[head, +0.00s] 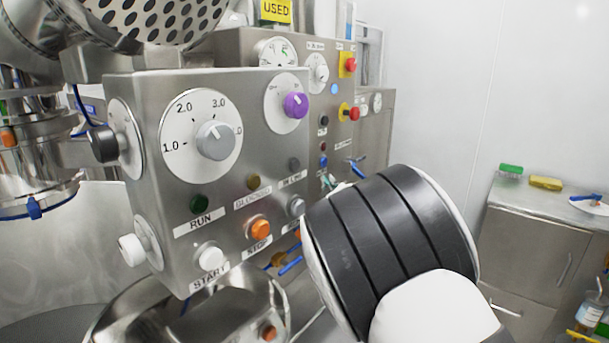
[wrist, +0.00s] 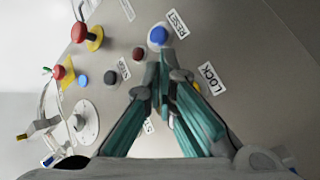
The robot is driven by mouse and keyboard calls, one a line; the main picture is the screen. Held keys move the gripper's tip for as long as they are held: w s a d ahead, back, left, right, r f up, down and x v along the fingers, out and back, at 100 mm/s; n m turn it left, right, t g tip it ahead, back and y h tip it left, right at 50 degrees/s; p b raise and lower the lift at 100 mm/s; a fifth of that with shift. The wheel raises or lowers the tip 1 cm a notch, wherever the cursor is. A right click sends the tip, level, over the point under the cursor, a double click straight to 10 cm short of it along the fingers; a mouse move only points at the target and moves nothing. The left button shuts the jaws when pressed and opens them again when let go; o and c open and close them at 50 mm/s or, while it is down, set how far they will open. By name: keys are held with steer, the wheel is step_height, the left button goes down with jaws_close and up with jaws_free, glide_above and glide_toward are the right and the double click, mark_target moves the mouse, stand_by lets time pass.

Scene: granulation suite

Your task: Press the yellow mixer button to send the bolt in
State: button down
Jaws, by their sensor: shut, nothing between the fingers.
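A yellow button (wrist: 196,87) shows in the wrist view beside the LOCK label (wrist: 211,78), partly covered by the right finger. My gripper (wrist: 164,66) is shut and empty, its teal fingers meeting over the panel just below the blue button (wrist: 158,36) labelled RESET. I cannot tell whether the fingertips touch the panel. The yellow button is to the right of and below the fingertips in the picture. In the head view my arm hides the gripper and that part of the panel. I see no bolt that I can make out.
The near control box (head: 205,150) carries dials, an orange STOP button (head: 258,230) and a white START button (head: 211,258). Red emergency stops (wrist: 80,33) sit on the farther panel, left of the gripper. A grey cabinet (head: 530,240) stands at the right.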

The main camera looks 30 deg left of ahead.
steer(key=shift+w+a+b, duration=0.15)
steer(key=shift+a+b, duration=0.75)
steer(key=shift+a, duration=1.4)
steer(key=shift+a, duration=0.1)
steer(key=shift+a+b, duration=0.3)
steer(key=shift+b, duration=0.1)
steer(key=shift+w+a, duration=0.1)
steer(key=shift+a, duration=0.2)
steer(key=shift+s+a+r+b, duration=0.25)
steer(key=shift+a+b, duration=0.15)
steer(key=shift+a, duration=0.1)
stand_by(0.7)
steer(key=shift+d, duration=0.1)
steer(key=shift+s+d+f, duration=0.1)
steer(key=shift+d+f, duration=0.05)
steer(key=shift+d, duration=0.7)
